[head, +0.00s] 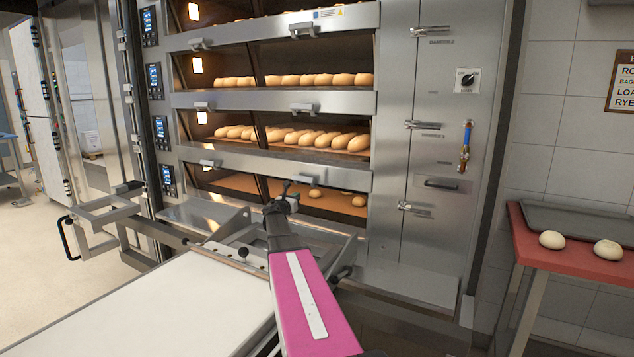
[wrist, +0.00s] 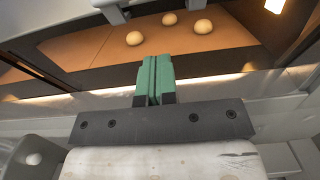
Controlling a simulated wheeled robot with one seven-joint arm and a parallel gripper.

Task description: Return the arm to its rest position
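My arm, with a pink link and a white strip, reaches forward from the bottom of the head view. My gripper (head: 284,196) is at its far end, in front of the lowest visible oven deck (head: 235,181). In the wrist view the two green fingers (wrist: 155,80) are pressed together with nothing visible between them. They point toward the open deck, where three pale dough balls (wrist: 134,38) sit on the tan floor. In the head view two dough balls (head: 315,193) show there, right of my gripper. The fingertips are too small there to tell how near the deck mouth they are.
A loader with a pale belt (head: 150,310) and metal frame stands below and left of my arm. Upper decks hold bread loaves (head: 320,138). At right, a red-topped table (head: 560,255) carries a dark tray (head: 575,220) and two dough balls (head: 608,249). Open floor lies far left.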

